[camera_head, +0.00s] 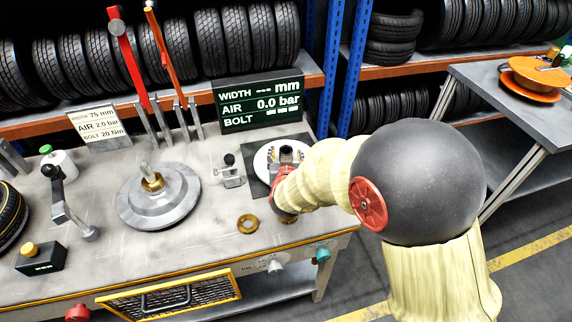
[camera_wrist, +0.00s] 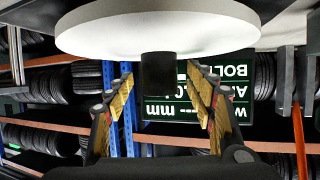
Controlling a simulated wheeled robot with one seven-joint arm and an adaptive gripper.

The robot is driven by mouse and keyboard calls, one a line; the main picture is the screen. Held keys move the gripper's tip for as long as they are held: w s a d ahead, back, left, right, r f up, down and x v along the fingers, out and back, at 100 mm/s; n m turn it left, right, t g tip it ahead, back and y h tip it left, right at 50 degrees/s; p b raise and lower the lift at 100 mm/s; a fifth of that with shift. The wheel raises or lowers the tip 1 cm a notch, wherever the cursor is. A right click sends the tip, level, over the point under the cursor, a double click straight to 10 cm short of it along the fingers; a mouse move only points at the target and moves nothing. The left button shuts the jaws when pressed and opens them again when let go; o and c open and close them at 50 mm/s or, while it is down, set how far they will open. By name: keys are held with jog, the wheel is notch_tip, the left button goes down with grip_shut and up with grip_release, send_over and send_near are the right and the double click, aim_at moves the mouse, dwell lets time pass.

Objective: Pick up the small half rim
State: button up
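The small half rim is most likely the white disc (camera_head: 262,160) on a dark square mat (camera_head: 252,178) at the bench's right end. In the wrist view, which is upside down, the white disc (camera_wrist: 158,28) fills the top, with a black stub (camera_wrist: 158,72) at its middle. My gripper (camera_wrist: 160,90) has its two yellowish fingers on either side of the stub, with visible gaps. It is open and holds nothing. In the head view my gripper (camera_head: 287,158) is over the disc, and my wrist hides the disc's right part.
A dark display (camera_head: 262,102) stands behind the disc. A small metal block (camera_head: 229,172), a brass ring (camera_head: 247,224) and a stepped grey hub (camera_head: 160,195) lie to the left. An orange rim (camera_head: 530,92) is on the right table. Tyre racks stand behind.

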jog(key=shift+c, duration=1.2)
jog(key=c, duration=1.1)
grip_shut()
jog(key=shift+r, duration=0.15)
